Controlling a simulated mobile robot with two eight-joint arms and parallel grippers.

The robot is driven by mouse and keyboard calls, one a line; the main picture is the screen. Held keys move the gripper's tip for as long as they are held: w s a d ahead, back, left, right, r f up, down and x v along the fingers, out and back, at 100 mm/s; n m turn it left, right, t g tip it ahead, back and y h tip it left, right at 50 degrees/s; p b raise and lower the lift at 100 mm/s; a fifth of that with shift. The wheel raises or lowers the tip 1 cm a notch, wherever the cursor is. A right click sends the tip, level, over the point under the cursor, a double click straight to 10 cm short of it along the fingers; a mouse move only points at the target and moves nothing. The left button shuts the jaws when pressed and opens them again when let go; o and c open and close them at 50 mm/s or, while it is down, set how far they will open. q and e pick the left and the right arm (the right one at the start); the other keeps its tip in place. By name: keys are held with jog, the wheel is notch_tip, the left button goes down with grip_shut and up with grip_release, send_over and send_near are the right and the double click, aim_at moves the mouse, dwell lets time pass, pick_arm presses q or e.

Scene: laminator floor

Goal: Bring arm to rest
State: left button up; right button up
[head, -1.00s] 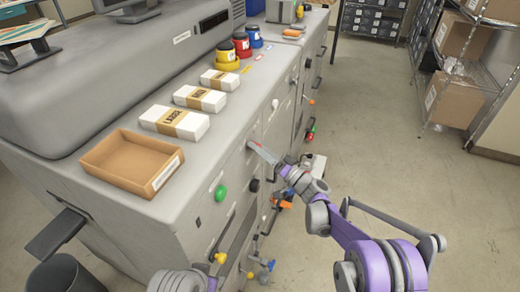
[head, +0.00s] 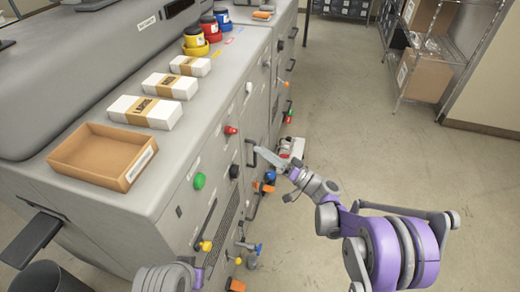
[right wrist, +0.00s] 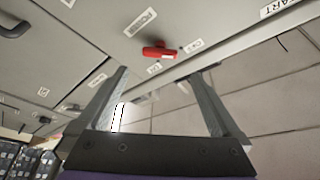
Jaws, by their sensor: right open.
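My right arm (head: 385,250) comes in from the lower right of the head view. Its gripper (head: 262,155) is in front of the machine's side panel, close to a dark handle, and I cannot tell from the head view whether they touch. In the right wrist view the gripper (right wrist: 165,95) has its two fingers spread with nothing between them. A red knob (right wrist: 155,51) on the panel shows beyond the fingers there. Part of my left arm (head: 165,278) shows at the bottom of the head view; its gripper is not visible.
The grey machine (head: 150,215) fills the left side. On its top are an empty brown tray (head: 135,170), several white labelled packs (head: 145,112) and coloured pots (head: 195,42). A green button (head: 199,180) and several valves stick out of its side. Open floor (head: 360,130) lies right, with a shelf (head: 440,50) behind.

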dwell(0.3)
jog(key=s+d+r+g+h+p, duration=0.1)
jog(key=s+d+g+h+p, duration=0.1)
jog(key=s+h, duration=0.35)
jog(key=s+d+r+g+h+p, duration=0.1)
jog(key=s+g+h, duration=0.15)
jog(key=s, duration=0.65)
jog(key=s+d+f+m+h+p, duration=0.2)
jog(key=s+d+h, duration=0.8)
jog(key=s+d, duration=0.7)
jog(key=shift+s+d+f+m+h+p, duration=0.15)
jog(key=shift+s+d+m+h+p, duration=0.2)
jog(key=shift+m+p, duration=0.35)
